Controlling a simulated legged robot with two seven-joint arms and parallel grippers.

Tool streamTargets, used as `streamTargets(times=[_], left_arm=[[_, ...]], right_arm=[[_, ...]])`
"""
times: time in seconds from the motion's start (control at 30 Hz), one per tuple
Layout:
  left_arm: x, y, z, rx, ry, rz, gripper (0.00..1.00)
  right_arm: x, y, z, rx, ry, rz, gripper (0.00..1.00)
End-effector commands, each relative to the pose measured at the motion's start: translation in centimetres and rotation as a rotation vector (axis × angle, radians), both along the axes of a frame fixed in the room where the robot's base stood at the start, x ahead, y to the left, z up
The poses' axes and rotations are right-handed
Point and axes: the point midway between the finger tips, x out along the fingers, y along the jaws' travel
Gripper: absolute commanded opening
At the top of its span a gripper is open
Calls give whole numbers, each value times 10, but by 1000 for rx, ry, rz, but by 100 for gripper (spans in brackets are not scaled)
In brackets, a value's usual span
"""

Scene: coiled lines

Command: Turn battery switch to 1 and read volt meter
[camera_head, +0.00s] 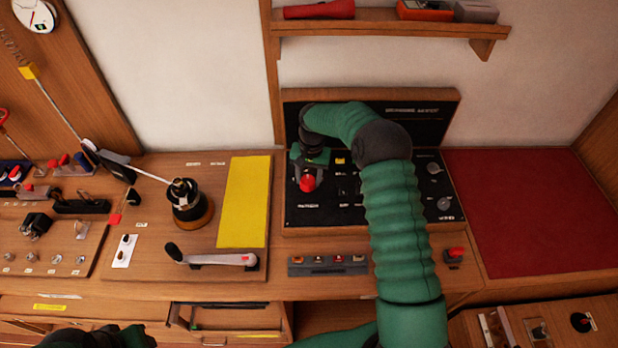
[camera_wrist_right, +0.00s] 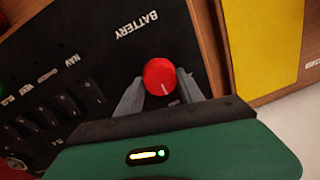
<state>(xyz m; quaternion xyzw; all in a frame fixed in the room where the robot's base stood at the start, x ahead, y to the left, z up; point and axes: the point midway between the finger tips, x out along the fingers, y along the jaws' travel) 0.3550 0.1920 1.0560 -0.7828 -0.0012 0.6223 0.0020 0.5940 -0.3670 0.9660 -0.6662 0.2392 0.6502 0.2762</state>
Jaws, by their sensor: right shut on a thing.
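The battery switch is a red round knob (camera_head: 307,183) at the left of the black panel (camera_head: 340,218). I cannot make out a volt meter; my green right arm covers much of the panel. A dark part at the bottom left edge may be my left gripper (camera_head: 100,338); its fingers cannot be made out.
Small toggle switches (camera_wrist_right: 50,110) line the panel beside the knob. A yellow mat (camera_head: 244,202) and a winch with a lever (camera_head: 188,200) are at left. A switch strip (camera_head: 328,264) lies in front of the panel. A red mat (camera_head: 530,205) is clear at right.

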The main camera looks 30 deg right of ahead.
Motion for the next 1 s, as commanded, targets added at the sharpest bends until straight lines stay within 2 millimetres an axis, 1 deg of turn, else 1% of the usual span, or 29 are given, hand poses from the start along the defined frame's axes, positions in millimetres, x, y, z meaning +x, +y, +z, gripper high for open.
streamTargets(times=[0.03, 0.13, 0.47, 0.67, 0.87, 1.0], left_arm=[[0, 0, 0, 0, 0, 1, 36], [0, 0, 0, 0, 0, 1, 36], [0, 0, 0, 0, 0, 0, 36], [0, 0, 1, 0, 0, 1, 36], [0, 0, 2, 0, 0, 1, 36], [0, 0, 4, 0, 0, 1, 36]], right_arm=[[-2, 1, 0, 3, 5, 0, 17], [-2, 1, -1, 7, 4, 1, 4], [-2, 2, -1, 11, 6, 2, 4], [-2, 2, -1, 10, 8, 30, 4], [-2, 2, -2, 12, 8, 122, 4], [-2, 2, -1, 13, 7, 225, 4]])
